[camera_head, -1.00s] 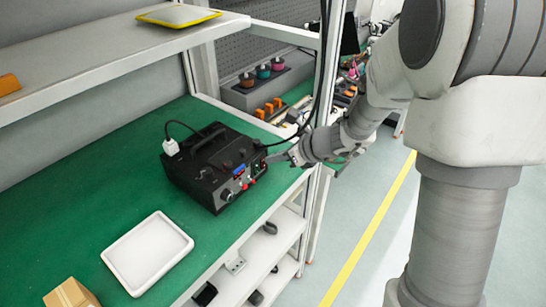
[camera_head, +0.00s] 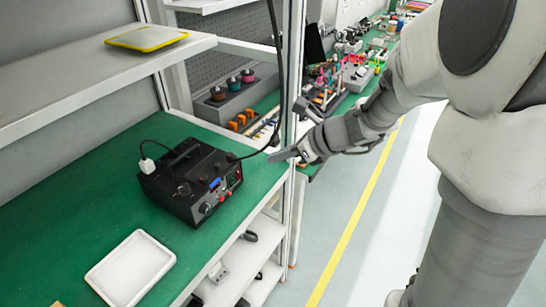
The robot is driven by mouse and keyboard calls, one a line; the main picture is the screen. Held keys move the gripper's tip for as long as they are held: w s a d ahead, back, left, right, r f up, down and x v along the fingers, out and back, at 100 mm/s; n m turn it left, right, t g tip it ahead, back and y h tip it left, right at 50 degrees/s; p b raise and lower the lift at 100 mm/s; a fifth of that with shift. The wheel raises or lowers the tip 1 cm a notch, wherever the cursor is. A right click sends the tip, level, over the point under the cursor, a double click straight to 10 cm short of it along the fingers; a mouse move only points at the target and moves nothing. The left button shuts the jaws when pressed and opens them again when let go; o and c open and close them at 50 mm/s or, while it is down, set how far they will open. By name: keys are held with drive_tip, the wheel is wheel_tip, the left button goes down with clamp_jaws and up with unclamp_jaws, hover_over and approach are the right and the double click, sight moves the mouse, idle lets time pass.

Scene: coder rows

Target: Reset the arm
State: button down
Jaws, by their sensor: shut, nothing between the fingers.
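My arm reaches in from the right side of the head view. My gripper (camera_head: 284,155) is at its end, just past the front right edge of the green workbench. It is shut and empty, with its fingers pointing left. A black device (camera_head: 192,182) with red and blue parts on its front stands on the bench to the left of and below my gripper. The gripper appears apart from it.
A white tray (camera_head: 131,268) lies on the green bench (camera_head: 70,215). A yellow-rimmed tray (camera_head: 147,38) sits on the upper shelf. A black cable hangs close to my gripper beside the shelf post (camera_head: 297,90). Open floor with a yellow line (camera_head: 350,225) lies to the right.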

idle(0.4)
drive_tip(key=s+d+r+n+h, duration=0.2)
drive_tip(key=s+r+n, duration=0.1)
drive_tip(key=s+n, duration=0.4)
drive_tip(key=s+d+r+n+h, duration=0.2)
drive_tip(key=s+d+n+h, duration=0.1)
drive_tip(key=s+n, duration=0.4)
drive_tip(key=s+d+r+n+h, duration=0.2)
drive_tip(key=s+n, duration=0.5)
drive_tip(key=n, duration=0.4)
drive_tip(key=shift+s+d+r+n+h, duration=0.3)
drive_tip(key=shift+s+r+h, duration=0.1)
drive_tip(key=shift+r, duration=0.4)
drive_tip(key=shift+a, duration=0.15)
